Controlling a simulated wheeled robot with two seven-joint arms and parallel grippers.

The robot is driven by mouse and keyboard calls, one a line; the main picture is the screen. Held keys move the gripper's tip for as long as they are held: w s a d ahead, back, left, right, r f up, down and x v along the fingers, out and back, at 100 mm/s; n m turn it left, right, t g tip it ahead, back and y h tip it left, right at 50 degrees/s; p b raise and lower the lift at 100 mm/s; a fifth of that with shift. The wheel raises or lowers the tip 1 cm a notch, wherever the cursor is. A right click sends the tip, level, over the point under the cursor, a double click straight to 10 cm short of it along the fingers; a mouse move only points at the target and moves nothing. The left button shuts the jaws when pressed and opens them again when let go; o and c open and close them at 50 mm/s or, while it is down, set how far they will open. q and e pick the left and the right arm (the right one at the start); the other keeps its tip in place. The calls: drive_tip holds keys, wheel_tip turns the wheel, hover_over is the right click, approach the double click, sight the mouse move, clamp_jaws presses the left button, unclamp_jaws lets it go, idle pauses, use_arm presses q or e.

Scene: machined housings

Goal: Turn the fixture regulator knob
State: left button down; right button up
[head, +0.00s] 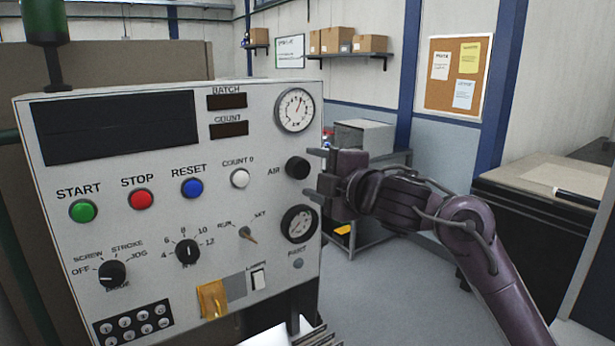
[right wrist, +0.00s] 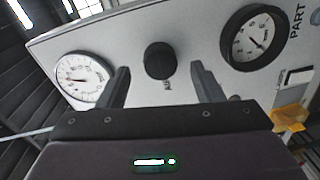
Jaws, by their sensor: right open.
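The regulator knob (head: 297,167) is a black round knob marked AIR at the right side of the grey control panel (head: 105,180). It sits between two round dial gauges. In the right wrist view the knob (right wrist: 160,60) stands between and beyond the two fingers. My right gripper (head: 318,177) is open and empty, just right of the knob in the head view, with its fingers pointing at the panel. In the right wrist view the open right gripper (right wrist: 160,82) has a clear gap on each side of the knob; I see no contact. My left gripper is not in view.
The upper gauge (head: 295,110) and lower gauge (head: 299,224) flank the knob closely. Buttons, including a white one (head: 239,178), and a small selector lever (head: 247,235) lie to the left. A grey bench (head: 373,232) stands behind my right gripper. Open floor lies below the arm.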

drive_tip(key=b+v, duration=0.1)
drive_tip(key=v, duration=0.3)
drive_tip(key=shift+s+d, duration=0.25)
drive_tip(key=shift+s, duration=0.05)
